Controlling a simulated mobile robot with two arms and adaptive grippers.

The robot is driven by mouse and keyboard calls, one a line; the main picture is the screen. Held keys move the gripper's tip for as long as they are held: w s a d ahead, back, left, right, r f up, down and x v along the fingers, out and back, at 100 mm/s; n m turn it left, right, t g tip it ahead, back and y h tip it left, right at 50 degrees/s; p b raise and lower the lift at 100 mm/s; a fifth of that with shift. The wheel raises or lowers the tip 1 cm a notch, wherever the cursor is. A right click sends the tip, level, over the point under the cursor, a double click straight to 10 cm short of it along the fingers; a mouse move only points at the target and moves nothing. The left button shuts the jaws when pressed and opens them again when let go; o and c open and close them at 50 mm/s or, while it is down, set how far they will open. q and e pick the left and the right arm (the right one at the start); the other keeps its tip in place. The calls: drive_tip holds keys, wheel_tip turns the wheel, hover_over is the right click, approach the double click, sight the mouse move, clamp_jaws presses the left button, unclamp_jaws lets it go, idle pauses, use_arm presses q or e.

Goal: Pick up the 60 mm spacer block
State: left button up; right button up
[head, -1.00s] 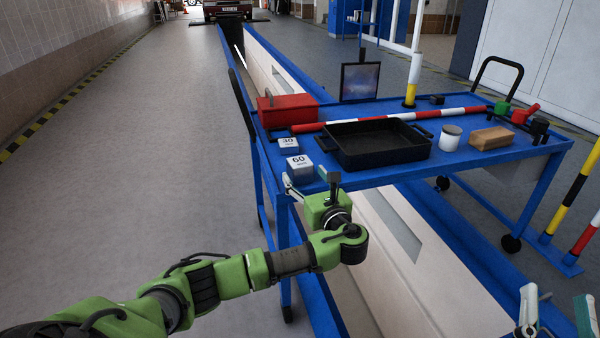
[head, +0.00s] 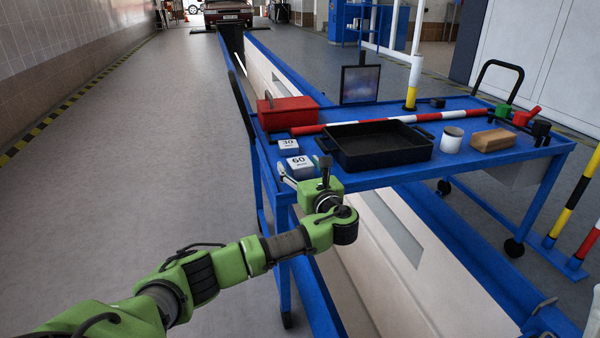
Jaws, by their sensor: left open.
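The 60 mm spacer block (head: 299,162) is a small blue-grey block with a white top marked "60". It sits on the near left corner of the blue trolley top (head: 360,182). My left gripper (head: 304,169) is open at the near side of this block, one finger left of it and the other right of it. I cannot tell whether the fingers touch it. The block's lower near part is partly hidden by the gripper. A smaller block marked "30" (head: 288,146) stands just behind it. A pale sliver of my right gripper (head: 593,310) shows at the bottom right edge.
A black tray (head: 372,168) stands close to the right of the block. A red toolbox (head: 288,112) and a red-white bar (head: 365,123) lie behind. A white jar (head: 451,139) and wooden block (head: 491,140) are further right. Floor left of the trolley is clear.

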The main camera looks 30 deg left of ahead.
use_arm(q)
drive_tip(key=c, duration=1.6)
drive_tip(key=shift+o, duration=0.2)
drive_tip(key=shift+r, duration=0.1)
